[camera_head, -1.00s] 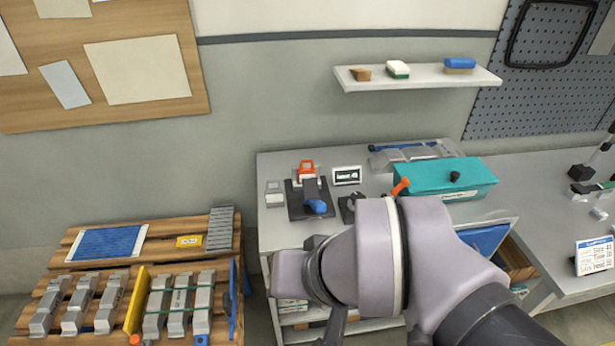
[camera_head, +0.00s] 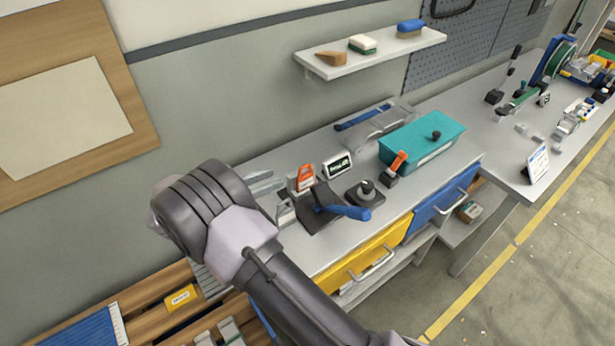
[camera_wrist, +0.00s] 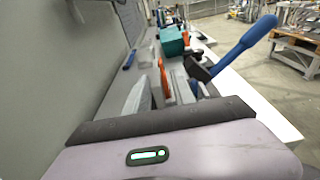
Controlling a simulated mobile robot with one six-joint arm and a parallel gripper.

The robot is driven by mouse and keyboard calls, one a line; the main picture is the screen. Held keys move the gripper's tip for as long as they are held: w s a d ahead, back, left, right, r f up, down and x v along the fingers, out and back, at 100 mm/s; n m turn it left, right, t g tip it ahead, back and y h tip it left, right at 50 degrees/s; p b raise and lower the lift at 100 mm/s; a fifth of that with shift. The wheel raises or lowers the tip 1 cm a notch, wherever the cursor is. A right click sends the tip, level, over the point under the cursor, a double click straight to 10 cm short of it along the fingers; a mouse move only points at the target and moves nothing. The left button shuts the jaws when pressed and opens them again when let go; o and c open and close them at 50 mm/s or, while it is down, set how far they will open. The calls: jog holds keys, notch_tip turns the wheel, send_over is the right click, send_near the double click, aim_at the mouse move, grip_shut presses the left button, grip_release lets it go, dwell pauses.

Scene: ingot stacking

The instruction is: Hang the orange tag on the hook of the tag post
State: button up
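The orange tag (camera_head: 304,178), with a pale patch on it, stands upright on the grey bench beside a dark fixture with a blue lever. In the wrist view the orange tag (camera_wrist: 164,80) shows between my two pale fingers, seemingly beyond their tips. My gripper (camera_head: 276,195) is open, low over the bench's left end, left of the tag. I cannot see whether a finger touches the tag.
The blue lever (camera_head: 345,211) juts out close to my gripper. A small display (camera_head: 337,167), a round black knob on a base (camera_head: 366,191), an orange-topped piece (camera_head: 396,165) and a teal box (camera_head: 422,143) stand to the right. The wall is close behind.

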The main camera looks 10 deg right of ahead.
aim_at(305, 179)
jog(key=b+x, duration=0.3)
jog(key=x, duration=1.1)
jog(key=shift+d+f, duration=0.15)
jog(key=shift+d, duration=0.25)
jog(key=shift+a, duration=0.1)
grip_shut()
